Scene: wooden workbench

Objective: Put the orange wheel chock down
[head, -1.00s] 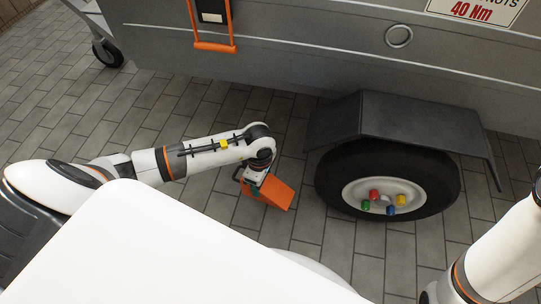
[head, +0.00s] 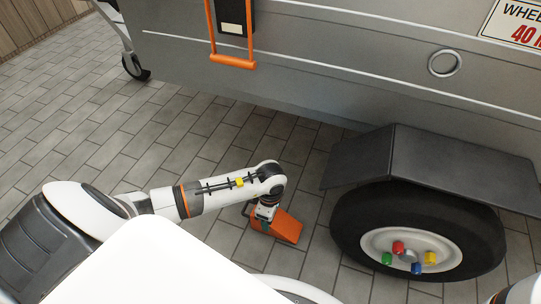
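The orange wheel chock (head: 286,227) is a wedge at the end of my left arm, low over or on the paved floor, left of the trailer's wheel (head: 346,229). A gap of floor shows between chock and tyre. My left gripper (head: 264,213) is at the chock's left, upper end; its fingers are small and partly hidden, but it appears to hold the chock by its handle. I cannot tell whether the chock touches the floor. My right gripper is out of view; only a bit of my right arm shows at the lower right corner.
The grey trailer side (head: 330,60) fills the back, with a black mudguard (head: 432,160) over the wheel. The wheel carries several coloured nuts. An orange handle (head: 233,62) hangs on the trailer. A small jockey wheel (head: 136,67) stands far left. Paved floor (head: 110,120) is clear at left.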

